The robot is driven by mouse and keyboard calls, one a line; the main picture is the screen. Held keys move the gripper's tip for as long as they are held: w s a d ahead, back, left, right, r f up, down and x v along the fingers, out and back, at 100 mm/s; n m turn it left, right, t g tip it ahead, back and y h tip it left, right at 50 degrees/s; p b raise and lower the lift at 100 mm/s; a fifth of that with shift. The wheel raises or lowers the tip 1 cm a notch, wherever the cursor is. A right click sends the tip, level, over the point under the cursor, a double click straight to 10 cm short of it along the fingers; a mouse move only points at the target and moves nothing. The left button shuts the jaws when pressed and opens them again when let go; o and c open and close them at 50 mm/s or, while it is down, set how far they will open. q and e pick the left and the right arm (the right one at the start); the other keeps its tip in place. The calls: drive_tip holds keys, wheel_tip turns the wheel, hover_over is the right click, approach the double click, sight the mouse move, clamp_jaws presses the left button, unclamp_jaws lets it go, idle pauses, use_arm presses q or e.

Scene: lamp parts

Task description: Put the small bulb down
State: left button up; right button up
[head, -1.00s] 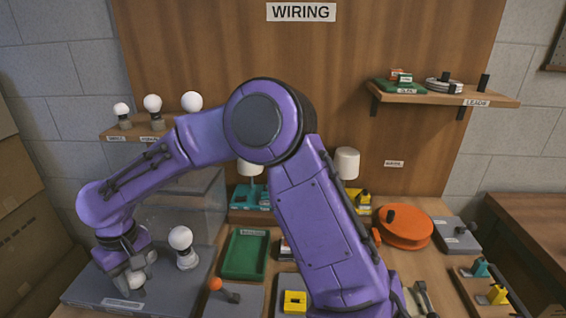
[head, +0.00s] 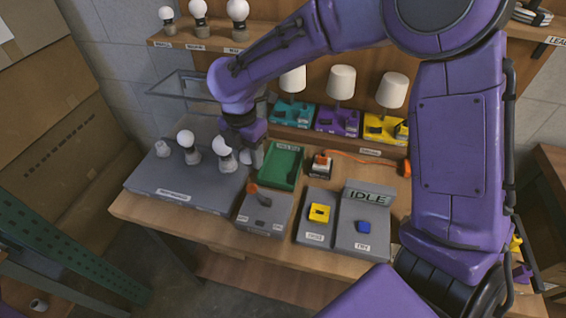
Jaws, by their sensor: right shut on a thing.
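My right gripper (head: 246,158) points down over the right end of the grey platform (head: 170,188) and is shut on the small bulb. A pale piece (head: 245,156) shows at its fingertips, but the fingers hide most of the grip, and I cannot tell if its base touches the platform. A white bulb with a grey base (head: 222,147) is just left of the fingers. My left gripper is not in view.
A green tray (head: 281,168) lies right of the gripper. Lamps (head: 340,85) stand behind. Several bulbs sit on the upper shelf (head: 190,42).

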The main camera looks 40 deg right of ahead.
drive_tip(key=n, duration=0.2)
drive_tip(key=shift+s+d+r+n, duration=0.1)
drive_tip(key=shift+s+r+n, duration=0.1)
drive_tip(key=shift+r+n, duration=0.1)
drive_tip(key=w+d+f+p, duration=0.1)
drive_tip(key=d+f+p, duration=0.1)
drive_tip(key=d+f, duration=0.2)
drive_tip(key=w+d+f+p, duration=0.2)
drive_tip(key=d+f, duration=0.2)
drive_tip(key=w+d+f+p, duration=0.2)
drive_tip(key=d+f, duration=0.2)
drive_tip(key=shift+w+d+f+p, duration=0.25)
drive_tip(key=shift+d+f+p, duration=0.05)
drive_tip(key=shift+d+f, duration=0.1)
drive_tip(key=shift+f, duration=0.35)
drive_tip(key=o, duration=0.9)
drive_tip(key=shift+r, duration=0.1)
wheel_tip(320, 180, up, 12)
drive_tip(key=b, duration=0.3)
drive_tip(key=shift+w+a+b, duration=0.2)
drive_tip(key=shift+w+b, duration=0.1)
drive_tip(key=shift+b, duration=0.05)
